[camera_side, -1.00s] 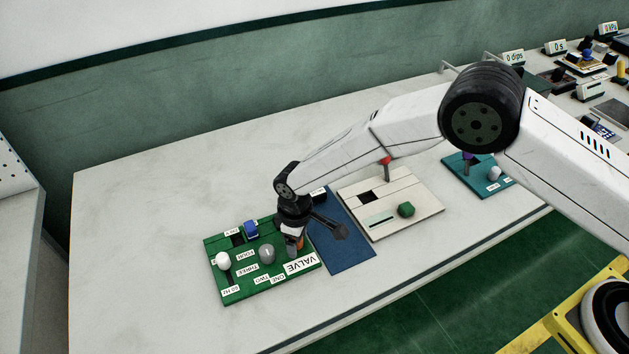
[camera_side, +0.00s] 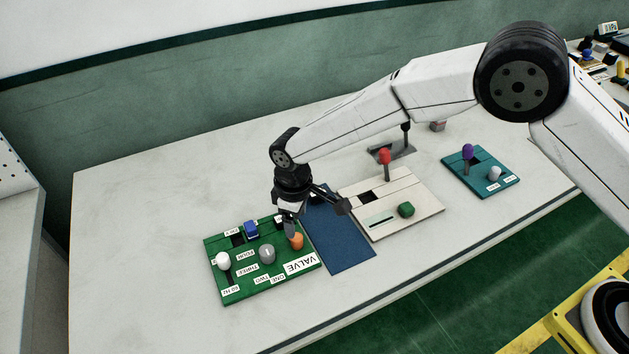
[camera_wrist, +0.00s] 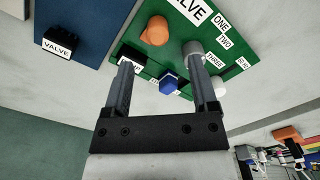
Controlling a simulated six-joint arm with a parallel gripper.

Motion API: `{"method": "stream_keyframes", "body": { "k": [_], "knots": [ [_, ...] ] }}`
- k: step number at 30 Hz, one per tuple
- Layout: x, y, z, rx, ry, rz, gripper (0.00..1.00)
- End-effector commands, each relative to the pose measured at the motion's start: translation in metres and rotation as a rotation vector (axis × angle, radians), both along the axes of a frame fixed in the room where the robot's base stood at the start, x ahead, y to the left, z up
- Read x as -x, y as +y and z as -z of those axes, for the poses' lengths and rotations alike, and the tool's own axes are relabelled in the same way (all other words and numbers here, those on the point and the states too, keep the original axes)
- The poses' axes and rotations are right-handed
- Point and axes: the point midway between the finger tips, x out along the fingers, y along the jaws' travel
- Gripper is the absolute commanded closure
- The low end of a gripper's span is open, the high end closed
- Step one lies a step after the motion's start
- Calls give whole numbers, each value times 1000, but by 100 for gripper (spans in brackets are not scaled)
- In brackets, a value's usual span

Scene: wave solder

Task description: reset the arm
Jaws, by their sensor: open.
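My gripper (camera_wrist: 162,75) is open and empty in the wrist view, its two fingers well apart. In the side view my gripper (camera_side: 289,222) hangs over the back right part of the green valve panel (camera_side: 237,285). The panel carries an orange knob (camera_side: 297,241), a grey knob (camera_side: 267,254), a white knob (camera_side: 223,259) and a blue knob (camera_side: 251,229). In the wrist view the orange knob (camera_wrist: 155,31) and blue knob (camera_wrist: 169,85) show beyond the fingers, with the grey knob (camera_wrist: 192,50) by the right finger. I see no contact with them.
A blue mat (camera_side: 345,255) lies right of the panel, with a VALVE label block (camera_wrist: 58,42) on it. Farther right are a pale board (camera_side: 420,222) with a red-topped lever (camera_side: 385,157) and green knob (camera_side: 406,209), and a teal panel (camera_side: 483,185). The left tabletop is clear.

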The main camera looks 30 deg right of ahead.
Motion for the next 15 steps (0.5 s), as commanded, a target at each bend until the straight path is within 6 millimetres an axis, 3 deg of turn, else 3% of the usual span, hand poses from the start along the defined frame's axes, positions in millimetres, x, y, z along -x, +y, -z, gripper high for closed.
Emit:
{"method": "stream_keyframes", "body": {
  "k": [15],
  "knots": [
    [0,-3,-6,0,0,5,25]
  ]
}}
